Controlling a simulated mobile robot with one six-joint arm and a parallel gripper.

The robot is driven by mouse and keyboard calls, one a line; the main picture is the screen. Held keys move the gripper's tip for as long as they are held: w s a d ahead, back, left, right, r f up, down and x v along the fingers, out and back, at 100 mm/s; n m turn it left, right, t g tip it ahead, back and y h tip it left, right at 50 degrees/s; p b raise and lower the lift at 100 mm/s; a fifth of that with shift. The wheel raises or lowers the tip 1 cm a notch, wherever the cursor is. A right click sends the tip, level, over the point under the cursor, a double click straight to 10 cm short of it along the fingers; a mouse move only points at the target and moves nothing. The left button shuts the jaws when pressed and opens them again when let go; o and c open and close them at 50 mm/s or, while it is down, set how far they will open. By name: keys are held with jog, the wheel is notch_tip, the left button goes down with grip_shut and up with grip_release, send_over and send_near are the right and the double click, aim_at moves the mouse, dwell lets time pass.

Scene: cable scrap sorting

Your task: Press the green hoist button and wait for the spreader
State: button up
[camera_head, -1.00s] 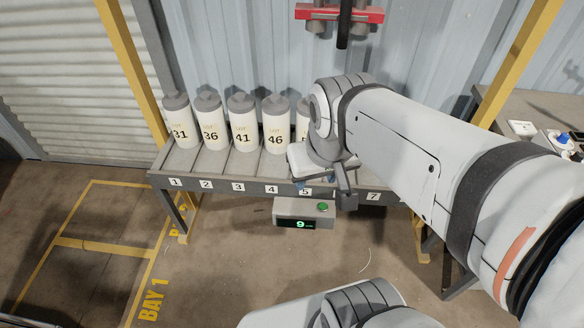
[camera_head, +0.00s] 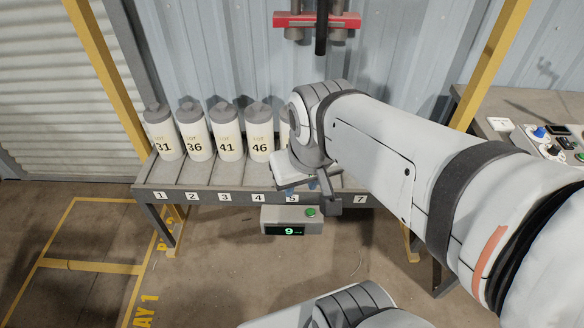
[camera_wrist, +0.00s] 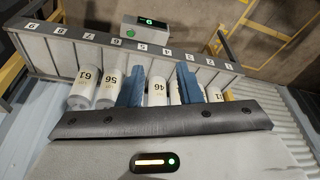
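A round green button (camera_head: 311,212) sits on top of a grey box (camera_head: 268,214) with a display reading 9, on the front of the bottle rack. The wrist view shows the box upside down with its green button (camera_wrist: 130,20). Another green button (camera_head: 580,156) is on the control panel at the right edge; I cannot tell which is the hoist button. A red bar (camera_head: 290,20), possibly the spreader, hangs at the top. My gripper (camera_wrist: 159,86) has two blue fingers apart, with white bottles visible beyond them. It is above the rack, touching neither button.
The grey rack (camera_head: 172,193) has numbered slots. Several white bottles with grey caps, such as bottle 41 (camera_head: 228,148), stand in it; my arm hides some. The control panel (camera_head: 552,151) stands on a side table. Yellow posts flank the rack. Marked floor (camera_head: 85,240) at left is clear.

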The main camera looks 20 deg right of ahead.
grip_shut()
dwell(1.4)
